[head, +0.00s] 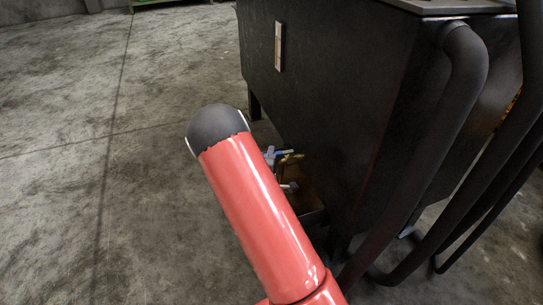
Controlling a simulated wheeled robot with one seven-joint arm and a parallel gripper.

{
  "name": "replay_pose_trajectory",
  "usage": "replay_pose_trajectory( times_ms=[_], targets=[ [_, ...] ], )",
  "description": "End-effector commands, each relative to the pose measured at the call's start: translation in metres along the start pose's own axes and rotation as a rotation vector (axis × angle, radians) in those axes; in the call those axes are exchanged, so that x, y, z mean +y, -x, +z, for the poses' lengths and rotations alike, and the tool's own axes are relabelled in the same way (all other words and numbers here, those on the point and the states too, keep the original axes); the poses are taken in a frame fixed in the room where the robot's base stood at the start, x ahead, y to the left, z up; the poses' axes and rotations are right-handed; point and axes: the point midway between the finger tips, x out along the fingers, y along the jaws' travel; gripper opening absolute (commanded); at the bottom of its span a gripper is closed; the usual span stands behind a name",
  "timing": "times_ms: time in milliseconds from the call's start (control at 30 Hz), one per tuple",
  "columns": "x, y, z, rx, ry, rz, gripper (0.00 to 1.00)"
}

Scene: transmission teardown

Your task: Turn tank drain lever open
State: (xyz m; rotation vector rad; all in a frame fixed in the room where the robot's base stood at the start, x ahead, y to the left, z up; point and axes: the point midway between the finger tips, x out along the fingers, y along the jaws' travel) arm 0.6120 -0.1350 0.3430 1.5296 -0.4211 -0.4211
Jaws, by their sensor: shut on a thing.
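The tank (320,95) is a large dark box on legs, filling the upper middle and right of the head view. Low beside its left side, small brass-yellow drain fittings (291,158) show with a pale blue, lever-like piece (271,154) next to them. They are partly covered by my red arm link, and the lever's angle cannot be made out. My gripper cannot be made out; my arm link covers the area just left of the fittings.
Thick dark pipes (440,130) run down the tank's right side and bend near the floor. A tank leg (254,105) stands at the left. The concrete floor (80,190) on the left is clear. A small pale plate (278,46) is on the tank's side.

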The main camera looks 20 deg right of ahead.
Motion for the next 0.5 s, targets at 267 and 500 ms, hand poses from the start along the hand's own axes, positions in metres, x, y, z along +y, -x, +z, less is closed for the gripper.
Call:
replay_pose_trajectory(
  times_ms=[267, 500],
  targets=[
    [-0.0005, -0.0001, -0.0005, 0.001, 0.0, -0.001, 0.17],
    [-0.0001, -0.0002, -0.0002, 0.0, 0.0, 0.0, 0.31]
  ],
)
